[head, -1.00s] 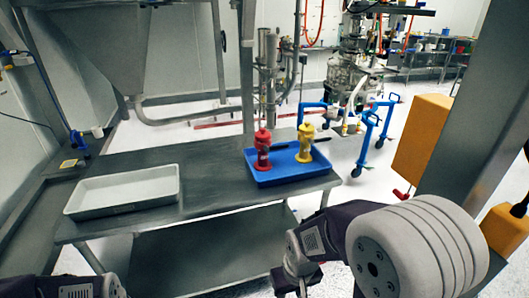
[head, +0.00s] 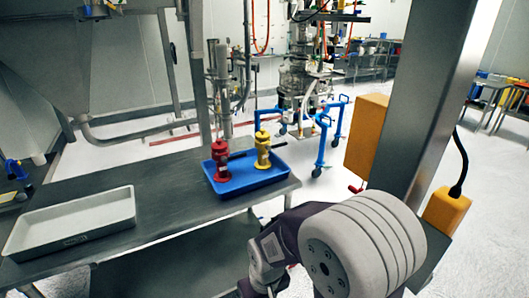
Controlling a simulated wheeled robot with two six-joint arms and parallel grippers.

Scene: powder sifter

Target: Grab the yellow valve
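The yellow valve (head: 263,150) stands upright in a blue tray (head: 240,188) on the grey metal table. A red valve (head: 220,166) stands upright to its left in the same tray. Dark handles show beside the valves. My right arm comes in from the lower right, in front of the table. My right gripper (head: 262,290) is at the bottom edge, mostly cut off, below and apart from the blue tray. Its fingers cannot be made out. My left gripper is out of the picture.
A white empty tray (head: 72,226) lies on the left of the metal table (head: 165,187). A steel post (head: 425,100) with orange boxes (head: 366,135) stands at the right. Blue-legged equipment (head: 322,140) stands behind the table. The table between the trays is clear.

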